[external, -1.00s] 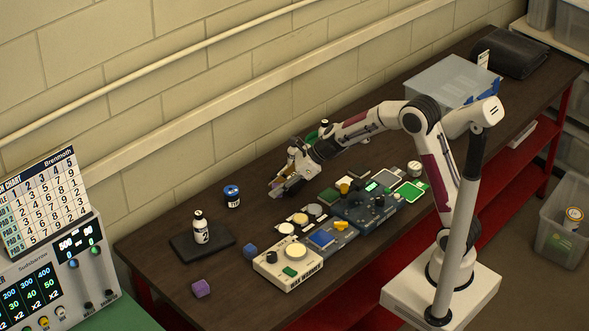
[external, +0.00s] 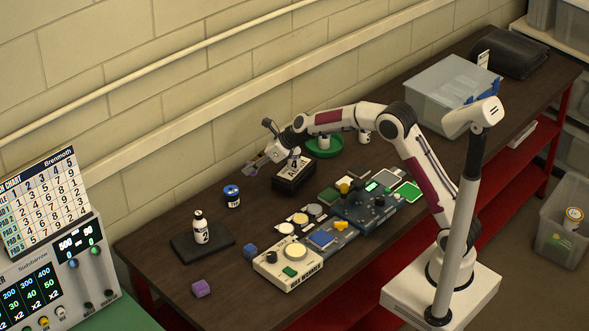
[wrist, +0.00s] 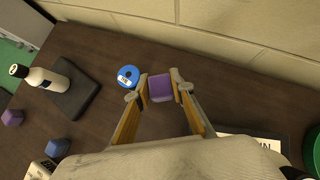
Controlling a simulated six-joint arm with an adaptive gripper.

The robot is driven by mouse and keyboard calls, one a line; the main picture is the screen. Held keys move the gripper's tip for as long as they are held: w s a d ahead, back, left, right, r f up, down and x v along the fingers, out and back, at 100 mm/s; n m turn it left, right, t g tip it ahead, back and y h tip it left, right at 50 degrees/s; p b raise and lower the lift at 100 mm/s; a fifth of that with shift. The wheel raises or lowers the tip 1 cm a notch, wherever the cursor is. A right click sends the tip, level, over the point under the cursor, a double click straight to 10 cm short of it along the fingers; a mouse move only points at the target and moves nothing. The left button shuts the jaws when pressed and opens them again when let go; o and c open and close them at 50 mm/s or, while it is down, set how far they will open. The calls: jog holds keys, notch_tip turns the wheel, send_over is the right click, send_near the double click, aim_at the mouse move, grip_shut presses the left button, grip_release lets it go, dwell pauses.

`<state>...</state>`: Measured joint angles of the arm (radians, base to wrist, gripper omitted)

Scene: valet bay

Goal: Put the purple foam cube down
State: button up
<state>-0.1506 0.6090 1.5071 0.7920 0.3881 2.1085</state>
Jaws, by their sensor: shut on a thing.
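A purple foam cube (wrist: 161,88) sits between the fingertips of my gripper (wrist: 159,90) in the wrist view. My gripper is shut on it, with one finger on each side. In the external view my gripper (external: 258,163) is near the wall side of the table, by a black box with a white label (external: 293,179). The cube is too small to make out clearly there. Whether it touches the table, I cannot tell.
A blue-lidded jar (external: 232,196) stands left of my gripper. A white bottle (external: 200,229) stands on a dark pad (external: 180,246). A blue cube (external: 250,252) lies beside a cream device (external: 287,270). A green dish (external: 325,151) is behind the black box. Bare tabletop lies around the jar.

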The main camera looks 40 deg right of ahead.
jog(key=shift+w+d+r+m, duration=0.15)
jog(key=shift+w+r+m, duration=0.15)
jog(key=shift+w+r, duration=0.15)
jog(key=shift+w+d+r+m+h, duration=0.1)
jog(key=shift+d+m+h, duration=0.05)
jog(key=shift+m+h, duration=0.3)
jog(key=shift+f, duration=3.1)
jog(key=shift+f, duration=0.15)
jog(key=shift+f, duration=1.7)
jog(key=shift+f, duration=0.15)
